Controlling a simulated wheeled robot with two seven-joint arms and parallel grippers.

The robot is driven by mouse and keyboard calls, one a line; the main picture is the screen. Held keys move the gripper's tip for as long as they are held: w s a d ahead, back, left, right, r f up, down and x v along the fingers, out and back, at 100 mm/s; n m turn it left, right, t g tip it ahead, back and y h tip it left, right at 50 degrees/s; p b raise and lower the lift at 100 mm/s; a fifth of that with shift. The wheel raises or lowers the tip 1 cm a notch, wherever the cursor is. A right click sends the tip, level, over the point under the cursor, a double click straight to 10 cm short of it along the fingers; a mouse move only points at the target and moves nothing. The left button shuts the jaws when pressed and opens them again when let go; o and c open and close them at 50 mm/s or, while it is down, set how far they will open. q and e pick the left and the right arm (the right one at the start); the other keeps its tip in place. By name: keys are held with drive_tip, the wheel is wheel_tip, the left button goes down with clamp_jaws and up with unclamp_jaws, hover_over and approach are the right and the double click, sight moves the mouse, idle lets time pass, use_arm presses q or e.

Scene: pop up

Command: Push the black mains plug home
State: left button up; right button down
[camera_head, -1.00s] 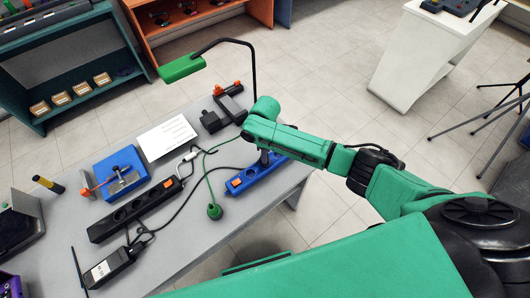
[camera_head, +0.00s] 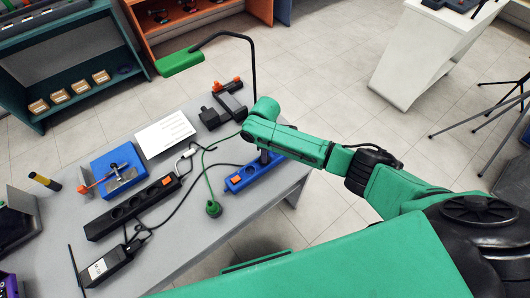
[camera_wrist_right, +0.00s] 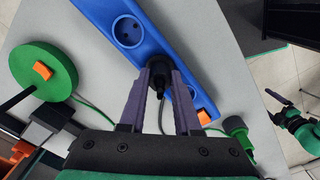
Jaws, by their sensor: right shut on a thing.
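The blue power strip (camera_head: 241,180) lies near the right edge of the grey table; in the right wrist view its open round socket (camera_wrist_right: 128,31) is beyond my fingers. My right gripper (camera_wrist_right: 160,76) is shut on the black mains plug (camera_wrist_right: 155,72), with one purple finger on each side. The plug stands at the strip, over the place beside the open socket. The fingers and strip hide its front, so I cannot tell how deep it sits. In the head view my right arm hides most of the gripper (camera_head: 264,157) and the plug.
A green plug (camera_head: 213,208) with a green cord lies in front of the blue strip. A black power strip (camera_head: 132,207), a blue device (camera_head: 118,171), a white sheet (camera_head: 165,135) and a green desk lamp (camera_head: 181,62) are on the table (camera_head: 185,262). Loose cords cross the middle.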

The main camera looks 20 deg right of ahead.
drive_tip(key=c, duration=0.5)
unclamp_jaws()
drive_tip(key=shift+f, duration=0.1)
drive_tip(key=shift+c, duration=0.2)
wheel_tip(320, 180, up, 15)
drive_tip(key=b, duration=0.1)
drive_tip(key=shift+f, duration=0.2)
